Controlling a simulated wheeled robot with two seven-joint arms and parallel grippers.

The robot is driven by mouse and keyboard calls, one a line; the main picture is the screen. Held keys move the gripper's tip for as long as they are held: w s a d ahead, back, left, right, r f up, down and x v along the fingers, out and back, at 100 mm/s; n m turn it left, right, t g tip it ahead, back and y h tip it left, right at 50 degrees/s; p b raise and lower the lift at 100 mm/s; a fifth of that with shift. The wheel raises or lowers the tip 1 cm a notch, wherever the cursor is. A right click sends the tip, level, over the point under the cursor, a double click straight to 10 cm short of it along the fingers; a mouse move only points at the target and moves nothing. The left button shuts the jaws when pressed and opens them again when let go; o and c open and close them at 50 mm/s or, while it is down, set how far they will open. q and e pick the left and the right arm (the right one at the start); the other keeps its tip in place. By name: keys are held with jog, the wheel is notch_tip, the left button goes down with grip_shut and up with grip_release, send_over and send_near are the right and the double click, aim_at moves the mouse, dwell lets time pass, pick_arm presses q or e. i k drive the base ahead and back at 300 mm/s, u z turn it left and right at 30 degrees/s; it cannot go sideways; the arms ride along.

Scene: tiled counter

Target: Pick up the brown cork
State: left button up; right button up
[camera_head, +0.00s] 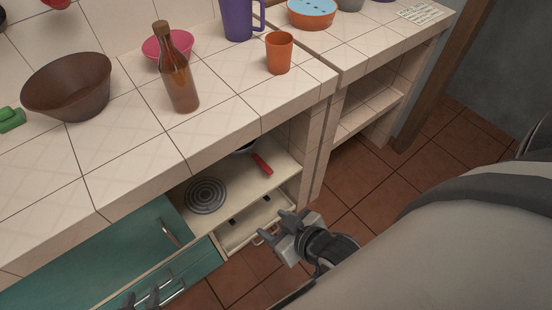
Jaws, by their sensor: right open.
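I cannot make out a separate brown cork. A brown glass bottle (178,80) stands upright on the tiled counter, and a brown piece shows at the top of its neck; I cannot tell whether that is a cork. My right gripper (274,226) is open and empty, low in front of the shelf unit, below the counter edge and well away from the bottle. My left gripper (143,299) is partly cut off at the bottom edge, near the teal drawer fronts; its jaw state is unclear.
On the counter (130,160) are a brown bowl (70,88), a pink bowl (154,48), an orange cup (279,54), a purple mug (237,20) and a green object (10,119). Below are a coil burner (206,195), a red-handled pan (262,163) and an open drawer (228,240).

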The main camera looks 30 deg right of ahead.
aim_at(161, 26)
jog(key=u, duration=2.2)
jog(key=k, duration=0.9)
jog(key=z, duration=1.7)
jog(key=i, duration=0.5)
jog(key=u, duration=0.1)
